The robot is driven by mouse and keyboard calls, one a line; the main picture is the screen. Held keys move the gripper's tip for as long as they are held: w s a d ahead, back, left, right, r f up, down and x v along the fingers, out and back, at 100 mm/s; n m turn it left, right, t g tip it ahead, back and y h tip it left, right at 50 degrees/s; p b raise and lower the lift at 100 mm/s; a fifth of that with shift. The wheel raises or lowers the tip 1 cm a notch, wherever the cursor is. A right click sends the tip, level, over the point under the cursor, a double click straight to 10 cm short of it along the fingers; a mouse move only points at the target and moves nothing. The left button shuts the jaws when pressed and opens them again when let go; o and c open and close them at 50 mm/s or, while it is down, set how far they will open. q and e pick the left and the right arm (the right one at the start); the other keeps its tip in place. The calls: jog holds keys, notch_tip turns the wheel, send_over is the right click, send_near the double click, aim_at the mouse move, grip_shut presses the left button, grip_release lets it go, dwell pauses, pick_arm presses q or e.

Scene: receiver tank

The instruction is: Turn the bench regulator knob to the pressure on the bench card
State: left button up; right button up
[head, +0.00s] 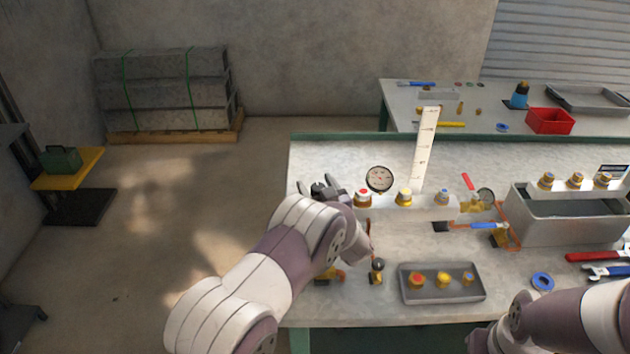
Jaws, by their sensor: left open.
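A round dial gauge (379,178) stands at the back of the near bench. A brass fitting with a red-topped cap (363,197) sits in front of it on a pale block. A smaller gauge (486,196) stands farther right by brass fittings and a red lever (467,181). I cannot tell which part is the regulator knob. A small card (613,171) shows at the right edge, too small to read. My left gripper (325,190) is open, left of the red-topped fitting and apparently apart from it. My forearm hides part of the bench.
A tall white marked scale (425,150) rises behind the block. A grey tray (442,295) holds several brass fittings. A grey tank (568,228) stands at right, with red-handled (597,256) and blue-handled tools before it. A blue ring (542,282) lies near the front edge.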

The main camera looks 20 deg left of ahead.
pick_arm(q)
jog(key=shift+w+a, duration=0.4)
jog(key=shift+w, duration=0.1)
jog(key=c, duration=1)
jog(key=shift+o, duration=0.2)
